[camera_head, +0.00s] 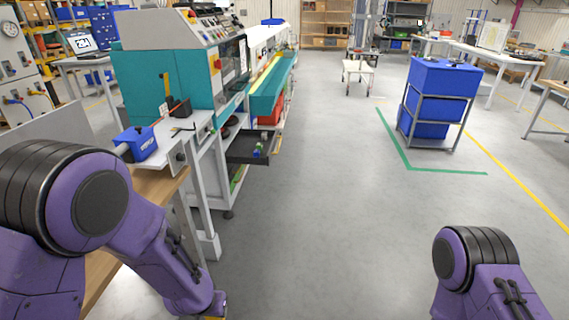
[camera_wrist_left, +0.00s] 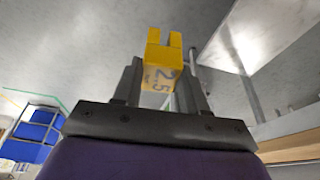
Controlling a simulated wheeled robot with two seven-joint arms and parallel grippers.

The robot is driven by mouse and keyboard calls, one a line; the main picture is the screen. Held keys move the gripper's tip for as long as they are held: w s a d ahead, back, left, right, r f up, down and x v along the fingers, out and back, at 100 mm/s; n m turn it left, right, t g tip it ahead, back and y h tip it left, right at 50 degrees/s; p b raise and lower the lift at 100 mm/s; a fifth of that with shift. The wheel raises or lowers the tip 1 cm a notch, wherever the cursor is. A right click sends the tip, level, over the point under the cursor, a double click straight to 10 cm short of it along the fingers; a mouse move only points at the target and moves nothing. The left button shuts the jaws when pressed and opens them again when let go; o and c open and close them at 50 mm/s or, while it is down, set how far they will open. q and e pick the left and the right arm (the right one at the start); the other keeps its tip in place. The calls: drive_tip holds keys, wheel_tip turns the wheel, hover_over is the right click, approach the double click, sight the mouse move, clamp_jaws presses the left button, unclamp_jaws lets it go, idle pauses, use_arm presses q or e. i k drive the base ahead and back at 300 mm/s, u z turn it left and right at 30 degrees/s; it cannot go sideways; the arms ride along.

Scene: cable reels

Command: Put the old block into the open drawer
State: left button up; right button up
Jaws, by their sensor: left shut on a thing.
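My left gripper (camera_wrist_left: 160,72) is shut on a yellow block (camera_wrist_left: 163,54) in the left wrist view. The block has a notched end and dark "2.5" marking, and is held above the grey floor. In the head view my left arm reaches down to the bottom edge, where the gripper is mostly cut off. The open drawer (camera_head: 240,149) is dark and juts out to the right from under the teal machine, holding small green and blue things. My right gripper is out of view; only part of that arm shows at lower right.
A blue device (camera_head: 137,143) sits on the machine's grey side shelf (camera_head: 186,136). A wooden bench (camera_head: 157,184) lies beside my left arm. Blue bins (camera_head: 440,90) stand in a metal frame at right. The floor in the middle is clear.

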sight(251, 148)
drive_tip(key=i, duration=4.25)
